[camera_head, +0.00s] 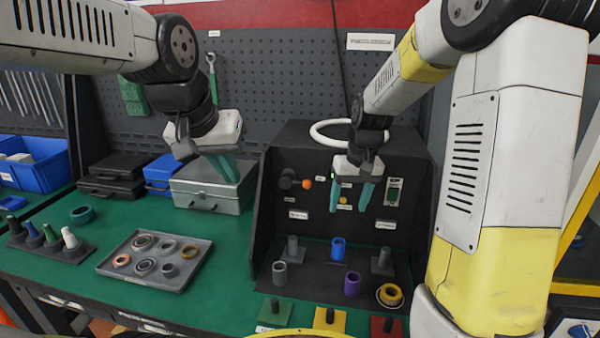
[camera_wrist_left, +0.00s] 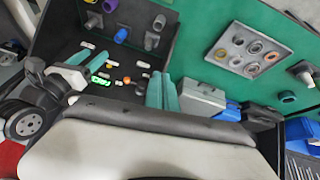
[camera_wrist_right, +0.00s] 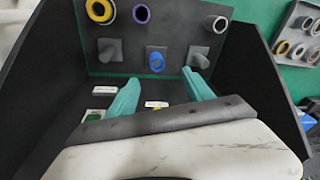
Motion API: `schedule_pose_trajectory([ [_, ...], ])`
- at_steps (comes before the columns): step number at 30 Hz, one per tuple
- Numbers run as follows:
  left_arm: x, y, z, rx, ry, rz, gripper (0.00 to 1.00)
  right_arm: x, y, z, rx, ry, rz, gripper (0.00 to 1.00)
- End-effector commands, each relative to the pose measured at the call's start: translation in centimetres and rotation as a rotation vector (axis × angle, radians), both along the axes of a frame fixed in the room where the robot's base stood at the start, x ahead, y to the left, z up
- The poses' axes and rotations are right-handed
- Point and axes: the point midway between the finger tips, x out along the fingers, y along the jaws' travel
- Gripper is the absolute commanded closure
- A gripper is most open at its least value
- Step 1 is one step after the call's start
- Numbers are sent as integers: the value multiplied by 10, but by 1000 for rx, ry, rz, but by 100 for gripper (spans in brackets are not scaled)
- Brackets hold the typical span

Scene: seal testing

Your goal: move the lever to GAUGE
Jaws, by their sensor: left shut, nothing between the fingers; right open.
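A lever with an orange knob (camera_head: 307,184) sits on the upright panel of the black test station (camera_head: 268,200), beside a dark round fitting (camera_head: 287,179). The orange knob also shows small in the left wrist view (camera_wrist_left: 127,80). Small white labels surround it, too small to read. My left gripper (camera_head: 230,168) is shut and empty, left of the station above the grey case. My right gripper (camera_head: 352,196) is open and empty in front of the panel, right of the knob. Its teal fingers also show spread in the right wrist view (camera_wrist_right: 163,85).
Grey, blue and purple cylinders, including a blue one (camera_head: 338,249), and a yellow ring (camera_head: 390,295) stand on the station floor. A tray of rings (camera_head: 190,277) and a grey case (camera_head: 210,196) lie to the left. Colored blocks (camera_head: 330,320) stand in front.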

Motion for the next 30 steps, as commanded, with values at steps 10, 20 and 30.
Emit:
schedule_pose_trajectory([
  [10, 66, -30, 16, 55, 44, -34, 100, -63, -8, 73, 76, -132, -35, 40],
  [20, 128, -68, 18, 91, 78, -62, 100, -129, -14, 114, 115, -256, -62, 40],
  [30, 180, -109, 9, 114, 105, -79, 100, -188, -17, 130, 127, -371, -85, 40],
])
